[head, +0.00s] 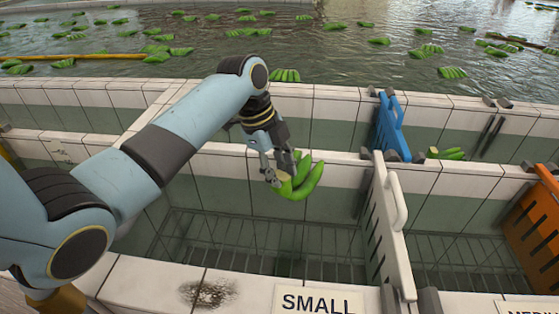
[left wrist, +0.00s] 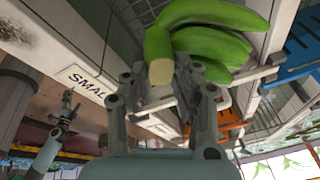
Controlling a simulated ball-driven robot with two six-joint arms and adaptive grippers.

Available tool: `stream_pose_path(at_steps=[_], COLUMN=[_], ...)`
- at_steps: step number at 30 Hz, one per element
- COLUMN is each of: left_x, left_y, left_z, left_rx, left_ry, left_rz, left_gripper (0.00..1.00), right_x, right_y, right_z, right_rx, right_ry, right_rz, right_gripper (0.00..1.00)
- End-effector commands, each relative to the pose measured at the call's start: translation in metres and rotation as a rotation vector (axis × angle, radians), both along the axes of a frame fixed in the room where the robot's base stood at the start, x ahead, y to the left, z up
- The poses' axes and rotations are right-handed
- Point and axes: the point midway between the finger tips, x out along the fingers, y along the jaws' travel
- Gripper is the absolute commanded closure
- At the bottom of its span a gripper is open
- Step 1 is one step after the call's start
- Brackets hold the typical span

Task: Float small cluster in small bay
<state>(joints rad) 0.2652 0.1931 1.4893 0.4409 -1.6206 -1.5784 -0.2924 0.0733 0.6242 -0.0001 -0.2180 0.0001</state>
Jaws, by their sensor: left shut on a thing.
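A small green banana cluster (head: 301,179) hangs from my left gripper (head: 279,170) in the head view. The gripper is shut on its cut crown end, with the fingers curving out to the right. The cluster also shows large in the left wrist view (left wrist: 205,32), with its pale cut stem between the fingertips. The cluster is held over the small bay, whose wire rack floor (head: 250,238) lies below it. The SMALL label (head: 318,301) is on the bay's front wall and also shows in the left wrist view (left wrist: 86,83).
A white slotted gate (head: 386,225) with a handle bounds the bay on the right. A blue gate (head: 390,127) and an orange gate (head: 535,225) stand farther off. Another cluster (head: 446,153) sits beyond the blue gate. Several clusters float in the big pool (head: 330,50) behind the tiled walls.

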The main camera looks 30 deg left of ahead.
Motion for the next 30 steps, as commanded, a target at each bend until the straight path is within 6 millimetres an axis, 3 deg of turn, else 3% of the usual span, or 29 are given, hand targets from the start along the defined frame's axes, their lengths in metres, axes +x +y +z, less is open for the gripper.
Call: stream_pose_path(at_steps=[10,30], left_x=[0.000,0.000], left_y=[-0.001,0.000], left_z=[-0.043,-0.126], left_rx=[-0.001,0.000], left_ry=[-0.002,-0.003], left_rz=[0.001,0.001], left_gripper=[1.00,1.00], right_x=[-0.011,-0.011], right_y=[-0.007,-0.007], right_z=[-0.007,-0.095], right_rx=[-0.008,-0.008], right_ry=[0.017,0.018], right_rz=[0.002,0.002], right_gripper=[0.00,0.00])
